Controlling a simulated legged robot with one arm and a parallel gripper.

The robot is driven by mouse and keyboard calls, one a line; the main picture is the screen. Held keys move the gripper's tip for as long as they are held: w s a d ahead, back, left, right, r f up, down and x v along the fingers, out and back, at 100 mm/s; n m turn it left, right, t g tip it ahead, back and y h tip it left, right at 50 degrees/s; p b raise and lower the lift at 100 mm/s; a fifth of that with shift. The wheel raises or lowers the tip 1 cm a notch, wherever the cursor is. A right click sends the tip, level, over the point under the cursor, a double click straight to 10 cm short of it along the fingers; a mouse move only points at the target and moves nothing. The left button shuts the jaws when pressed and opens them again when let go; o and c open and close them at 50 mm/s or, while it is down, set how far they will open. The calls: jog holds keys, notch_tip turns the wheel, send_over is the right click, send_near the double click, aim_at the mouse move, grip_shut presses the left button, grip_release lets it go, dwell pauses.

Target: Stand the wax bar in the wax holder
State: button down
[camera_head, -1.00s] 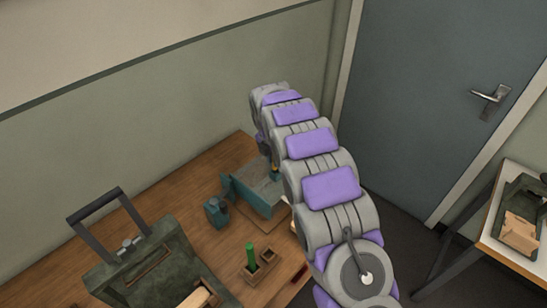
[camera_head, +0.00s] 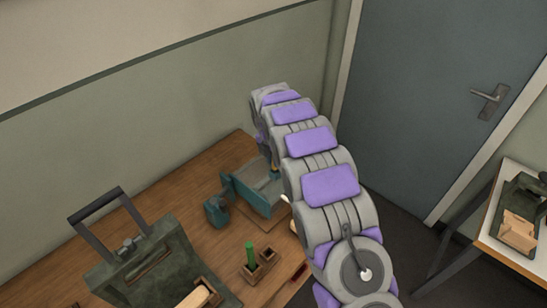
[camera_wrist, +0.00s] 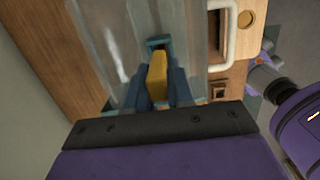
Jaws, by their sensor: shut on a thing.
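In the wrist view, the yellow wax bar (camera_wrist: 157,76) is upright between the two blue fingers of my gripper (camera_wrist: 158,88), which is shut on it. The bar's far end is at a teal square-rimmed socket with a dark opening (camera_wrist: 158,42), which looks like the wax holder. I cannot tell whether the end is inside the socket or just short of it. In the head view, my arm reaches over a teal fixture (camera_head: 255,186) on the bench and hides most of the gripper.
A small wooden block (camera_head: 258,266) holds a green stick (camera_head: 250,252) on the wooden bench (camera_head: 190,232). A dark green case (camera_head: 150,258) stands at the front left. A wall is behind and a door (camera_head: 440,100) is to the right. A side table holds another tray (camera_head: 522,212).

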aim_at(274, 169)
jog(key=shift+f+p, duration=0.35)
jog(key=shift+f, duration=1.45)
